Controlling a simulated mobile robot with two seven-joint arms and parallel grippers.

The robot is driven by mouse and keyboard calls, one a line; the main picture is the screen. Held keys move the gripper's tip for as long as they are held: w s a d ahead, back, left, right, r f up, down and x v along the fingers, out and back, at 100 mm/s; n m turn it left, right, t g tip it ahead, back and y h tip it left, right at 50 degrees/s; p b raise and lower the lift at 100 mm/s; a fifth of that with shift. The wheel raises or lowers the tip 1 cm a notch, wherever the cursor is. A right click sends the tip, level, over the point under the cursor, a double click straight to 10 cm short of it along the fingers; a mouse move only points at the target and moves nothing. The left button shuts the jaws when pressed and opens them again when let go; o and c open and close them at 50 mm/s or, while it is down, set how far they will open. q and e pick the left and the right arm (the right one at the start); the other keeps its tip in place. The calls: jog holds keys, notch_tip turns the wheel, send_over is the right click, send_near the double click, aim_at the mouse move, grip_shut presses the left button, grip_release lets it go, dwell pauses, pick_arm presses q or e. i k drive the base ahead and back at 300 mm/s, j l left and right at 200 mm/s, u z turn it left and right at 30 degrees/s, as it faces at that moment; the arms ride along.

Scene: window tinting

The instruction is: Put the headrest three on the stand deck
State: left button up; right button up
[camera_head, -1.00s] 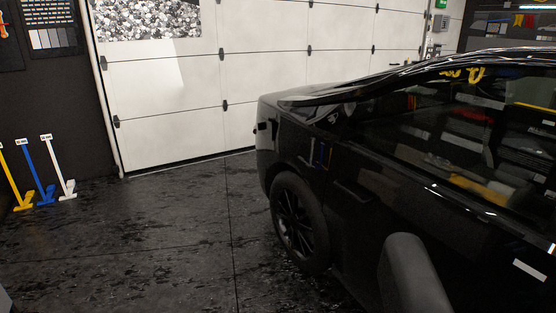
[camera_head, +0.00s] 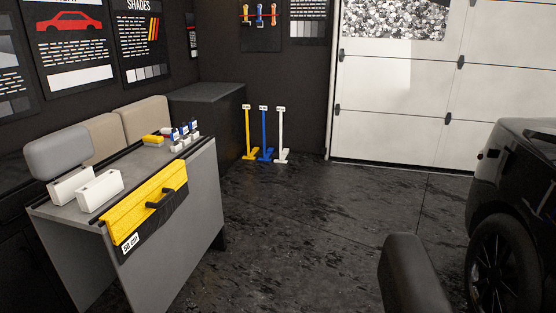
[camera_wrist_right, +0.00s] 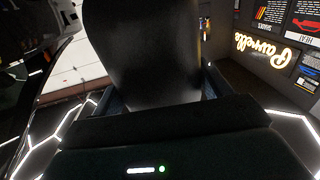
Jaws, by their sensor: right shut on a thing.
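A dark headrest (camera_head: 412,275) shows at the bottom right of the head view. It fills the upper middle of the right wrist view (camera_wrist_right: 140,50), between the fingers of my right gripper (camera_wrist_right: 155,92), which is shut on it. The grip itself is partly hidden. A grey stand is at the left of the head view, and its flat top deck (camera_head: 138,163) is partly covered by things. The held headrest is well to the right of the stand and apart from it. My left gripper is not in view.
Floor between stand and black car (camera_head: 500,220) is clear.

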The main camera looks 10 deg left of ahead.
aim_at(141, 166)
jog(key=u, duration=1.45)
jog(key=i+l+u, duration=0.15)
jog(key=u, duration=0.2)
jog(key=i+l+u, duration=0.1)
jog(key=l+u, duration=0.15)
jog(key=u, duration=0.15)
jog(key=i+l, duration=0.15)
jog(key=l, duration=0.25)
jog(key=i+l, duration=0.15)
jog(key=l, duration=0.25)
jog(key=i+l, duration=0.15)
jog(key=l, duration=0.25)
jog(key=i+l, duration=0.15)
jog(key=l, duration=0.25)
jog(key=i+l, duration=0.15)
jog(key=l, duration=0.25)
jog(key=i+l, duration=0.15)
jog(key=l, duration=0.25)
jog(key=i+l, duration=0.15)
jog(key=l, duration=0.25)
jog(key=i+l, duration=0.15)
jog(key=l, duration=0.25)
